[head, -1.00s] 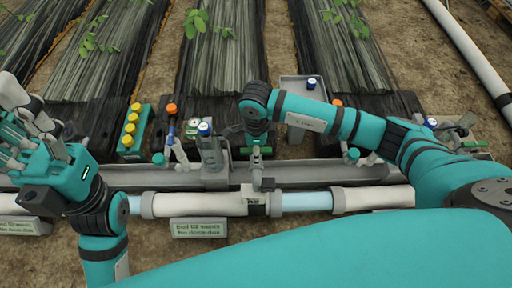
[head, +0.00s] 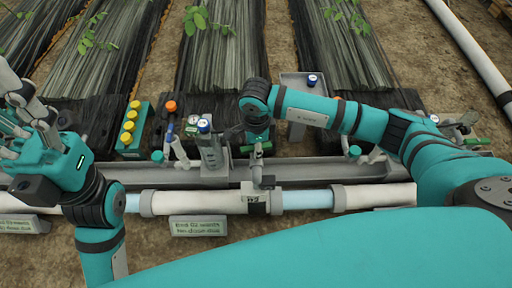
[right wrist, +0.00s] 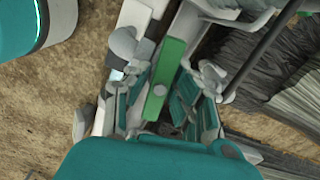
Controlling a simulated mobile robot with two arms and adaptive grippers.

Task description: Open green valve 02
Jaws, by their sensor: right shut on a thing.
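The green valve handle (right wrist: 165,78) is a flat green lever with a grey round pivot, between my right gripper's fingers in the right wrist view. In the head view the handle (head: 258,147) is a small green bar above the grey-and-white pipe, partly hidden by my right wrist. My right gripper (right wrist: 163,100) is shut on the handle from above. My left gripper (head: 12,115) is at the far left, raised, empty and apart from the pipe; its fingers look spread, with part of it cut off by the frame edge.
A sign (head: 198,226) with blurred text stands in front of the pipe (head: 178,203). Behind the rail (head: 322,171) are a teal box with several yellow caps (head: 130,130), an orange-capped item (head: 170,106) and a blue-capped grey fitting (head: 211,148). Bare soil lies in front.

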